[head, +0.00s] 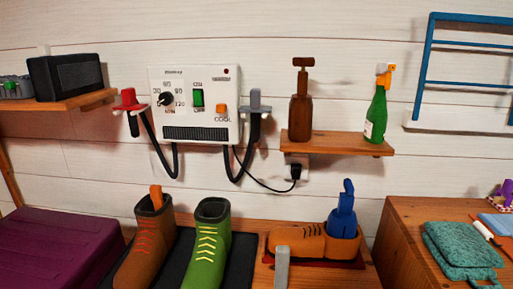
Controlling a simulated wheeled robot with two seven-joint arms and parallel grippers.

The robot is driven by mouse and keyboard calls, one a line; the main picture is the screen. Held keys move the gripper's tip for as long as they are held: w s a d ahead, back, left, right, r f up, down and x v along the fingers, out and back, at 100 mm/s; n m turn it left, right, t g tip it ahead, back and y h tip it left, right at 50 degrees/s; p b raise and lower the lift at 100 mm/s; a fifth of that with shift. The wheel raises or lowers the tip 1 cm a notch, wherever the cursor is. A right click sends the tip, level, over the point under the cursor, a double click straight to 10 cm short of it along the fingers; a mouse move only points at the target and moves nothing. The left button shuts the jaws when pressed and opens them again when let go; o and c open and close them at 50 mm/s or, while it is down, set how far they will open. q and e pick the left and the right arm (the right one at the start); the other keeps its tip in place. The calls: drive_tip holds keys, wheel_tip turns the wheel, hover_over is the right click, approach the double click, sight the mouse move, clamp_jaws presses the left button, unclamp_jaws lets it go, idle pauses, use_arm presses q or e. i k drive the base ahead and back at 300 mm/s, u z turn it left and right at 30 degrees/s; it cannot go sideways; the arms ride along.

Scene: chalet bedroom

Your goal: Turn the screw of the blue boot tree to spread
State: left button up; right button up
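The blue boot tree (343,222) stands in the opening of a tan-brown low shoe (298,240), with its narrow upper part sticking up. Its screw cannot be told apart from the rest at this size. The shoe rests on a dark red mat (318,264) on a wooden bench (262,238), toe to the left. Neither of my grippers can be made out. A grey upright bar (281,268) rises from the bottom edge in front of the shoe; I cannot tell what it belongs to.
A brown boot (146,245) and a green boot (208,240) stand left of the shoe on a dark mat. A wall dryer panel (194,104) with hoses hangs above. A shelf (335,143) holds bottles. A wooden cabinet (395,235) is at right.

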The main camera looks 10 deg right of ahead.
sight(348, 188)
drive_tip(key=u, duration=1.6)
drive_tip(key=k, duration=0.9)
drive_tip(key=z, duration=1.75)
drive_tip(key=i, duration=0.15)
drive_tip(key=u, duration=0.05)
